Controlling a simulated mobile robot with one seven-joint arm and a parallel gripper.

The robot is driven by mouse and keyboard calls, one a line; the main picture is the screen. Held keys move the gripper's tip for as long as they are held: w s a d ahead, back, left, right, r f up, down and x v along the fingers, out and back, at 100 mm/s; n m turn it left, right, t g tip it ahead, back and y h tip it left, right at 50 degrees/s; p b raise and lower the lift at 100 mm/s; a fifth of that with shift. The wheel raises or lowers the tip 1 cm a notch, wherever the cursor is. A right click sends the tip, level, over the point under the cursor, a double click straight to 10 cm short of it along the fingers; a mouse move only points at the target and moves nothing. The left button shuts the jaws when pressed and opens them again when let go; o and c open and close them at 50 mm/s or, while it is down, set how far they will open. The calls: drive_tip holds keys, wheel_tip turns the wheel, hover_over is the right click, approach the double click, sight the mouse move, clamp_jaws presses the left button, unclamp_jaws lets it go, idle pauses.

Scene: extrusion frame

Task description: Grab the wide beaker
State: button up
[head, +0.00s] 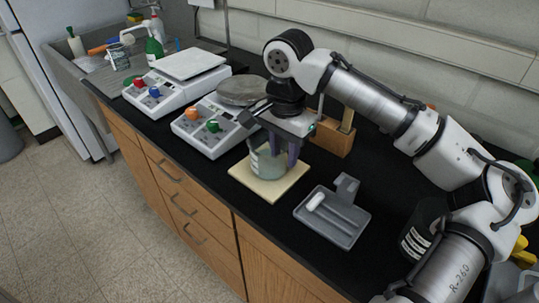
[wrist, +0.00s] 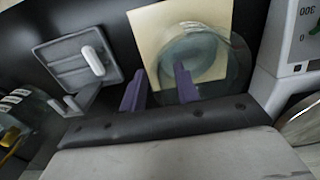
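A wide clear glass beaker (head: 266,163) stands upright on a cream square board (head: 243,178) on the black counter. In the wrist view the beaker (wrist: 214,55) is seen from above, right of centre. My gripper (head: 284,152) is over the beaker's right side, pointing down, with its purple fingers apart. In the wrist view my gripper (wrist: 160,70) has one finger overlapping the beaker's near left part and the other outside its left edge. Nothing shows between the fingers except perhaps the beaker's wall; whether they touch the glass cannot be told.
A grey tray (head: 338,229) with a white bar lies right of the board. Another glass vessel with white labels (head: 413,240) stands farther right. Two white hot plates or scales, the nearer (head: 206,128), stand to the left. A wooden block (head: 331,139) is behind.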

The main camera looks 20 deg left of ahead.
drive_tip(key=shift+f, duration=0.85)
drive_tip(key=shift+c, duration=0.4)
clamp_jaws()
drive_tip(key=shift+r, duration=0.15)
